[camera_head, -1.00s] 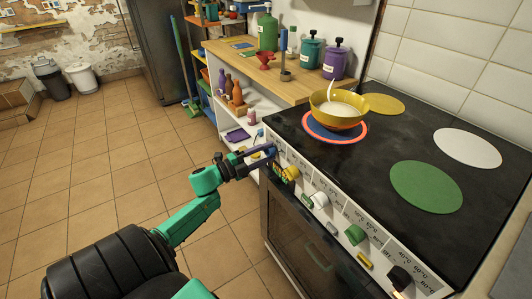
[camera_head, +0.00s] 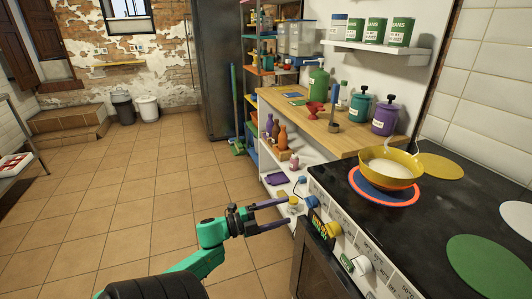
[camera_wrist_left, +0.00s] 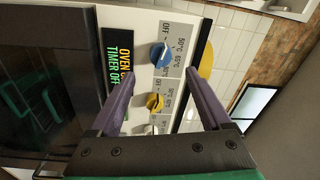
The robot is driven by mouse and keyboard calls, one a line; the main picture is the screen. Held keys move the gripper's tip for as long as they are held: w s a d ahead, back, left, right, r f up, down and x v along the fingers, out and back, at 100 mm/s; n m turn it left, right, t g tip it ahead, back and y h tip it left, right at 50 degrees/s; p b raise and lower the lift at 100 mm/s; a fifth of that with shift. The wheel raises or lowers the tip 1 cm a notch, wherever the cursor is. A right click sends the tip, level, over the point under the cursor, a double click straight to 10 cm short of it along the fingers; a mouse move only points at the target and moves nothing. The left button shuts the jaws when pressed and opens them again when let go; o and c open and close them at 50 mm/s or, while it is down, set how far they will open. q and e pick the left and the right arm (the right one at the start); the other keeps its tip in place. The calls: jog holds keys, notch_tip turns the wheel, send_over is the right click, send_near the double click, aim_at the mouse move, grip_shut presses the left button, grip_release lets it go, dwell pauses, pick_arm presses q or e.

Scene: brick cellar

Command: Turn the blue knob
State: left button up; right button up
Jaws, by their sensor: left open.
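The blue knob (camera_head: 311,202) is on the front panel of the stove (camera_head: 432,222), at the panel's far end. In the left wrist view the blue knob (camera_wrist_left: 160,55) shows whole, with dial marks beside it. My left gripper (camera_head: 286,212) is open and empty, its fingers pointing at the panel, just left of the blue knob in the head view. In the left wrist view my left gripper (camera_wrist_left: 160,75) has its fingers apart on either side of the blue knob's line; a gap to the knob seems to remain. My right gripper is out of view.
A yellow knob (camera_head: 334,229) sits beside the blue one, then a white knob (camera_head: 362,264). A lit display (camera_wrist_left: 118,65) is next to them. A yellow bowl (camera_head: 390,172) stands on a burner. Open tiled floor lies left.

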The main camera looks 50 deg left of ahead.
pick_arm(q)
jog(key=v, duration=0.5)
jog(key=shift+s+a, duration=0.15)
jog(key=shift+s, duration=0.15)
jog(key=shift+f, duration=0.15)
